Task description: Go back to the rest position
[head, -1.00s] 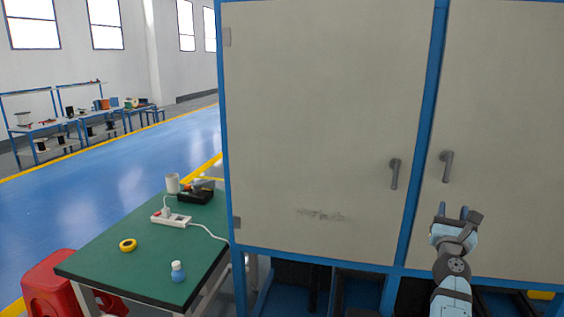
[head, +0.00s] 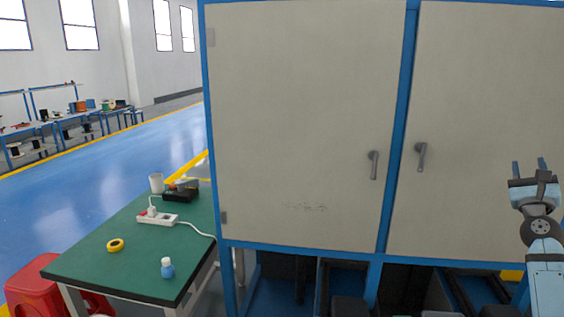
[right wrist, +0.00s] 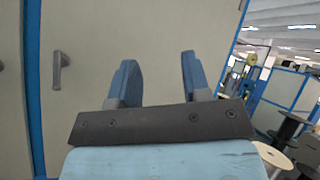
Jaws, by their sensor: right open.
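My right gripper (head: 529,167) is raised at the right side of the head view, in front of the right cabinet door (head: 480,120). Its two blue fingers are apart with nothing between them. In the right wrist view the open fingers (right wrist: 158,80) point toward the pale door, with a door handle (right wrist: 60,70) to their left. Both cabinet doors are closed, and the left door (head: 300,110) has its handle (head: 374,165) near the blue middle post. My left gripper is not in view.
A green-topped table (head: 120,265) stands left of the cabinet. Blue floor (head: 100,175) lies open behind.

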